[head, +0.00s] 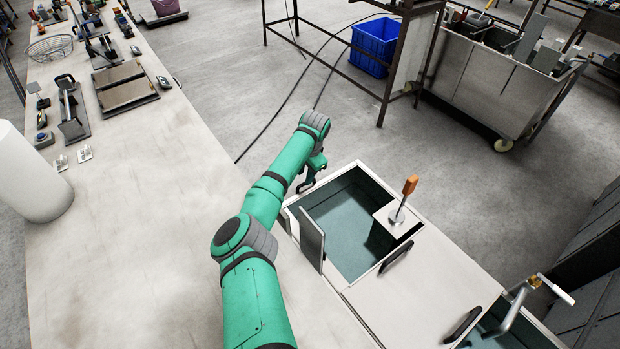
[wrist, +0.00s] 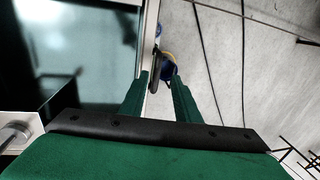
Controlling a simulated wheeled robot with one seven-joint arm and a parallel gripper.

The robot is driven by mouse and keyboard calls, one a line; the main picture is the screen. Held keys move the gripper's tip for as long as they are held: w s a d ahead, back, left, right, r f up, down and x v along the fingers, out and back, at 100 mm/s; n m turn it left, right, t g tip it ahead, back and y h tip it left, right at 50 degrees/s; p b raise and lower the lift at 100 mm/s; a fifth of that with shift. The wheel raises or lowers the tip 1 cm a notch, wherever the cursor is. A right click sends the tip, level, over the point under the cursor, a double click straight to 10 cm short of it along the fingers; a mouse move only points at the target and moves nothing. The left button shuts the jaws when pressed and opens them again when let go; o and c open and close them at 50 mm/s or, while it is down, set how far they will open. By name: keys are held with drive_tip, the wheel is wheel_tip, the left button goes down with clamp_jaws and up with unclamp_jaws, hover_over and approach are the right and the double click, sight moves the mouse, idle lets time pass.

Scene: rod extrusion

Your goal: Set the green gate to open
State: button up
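My gripper (head: 312,178) is at the far left corner of a white cabinet, beside its open compartment. In the wrist view my gripper (wrist: 158,78) has its two green fingers apart. A black handle-like part (wrist: 155,68) shows between and just beyond the fingertips; I cannot tell whether they touch it. A blue and yellow part (wrist: 169,68) is close behind it. The compartment (head: 350,228) has a teal-green interior and a grey upright panel (head: 312,239) at its left edge. I cannot tell which part is the green gate.
An orange-handled lever (head: 405,197) stands on a white plate at the compartment's right. Black handles (head: 397,257) are on the cabinet top. A long workbench (head: 130,215) with tools lies left. A blue crate (head: 375,45) and a metal cart (head: 500,85) stand beyond open floor.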

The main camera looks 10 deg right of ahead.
wheel_tip(320, 180, down, 2)
drive_tip(key=shift+w+d+f, duration=0.25)
drive_tip(key=shift+d+f, duration=0.15)
drive_tip(key=shift+f, duration=0.3)
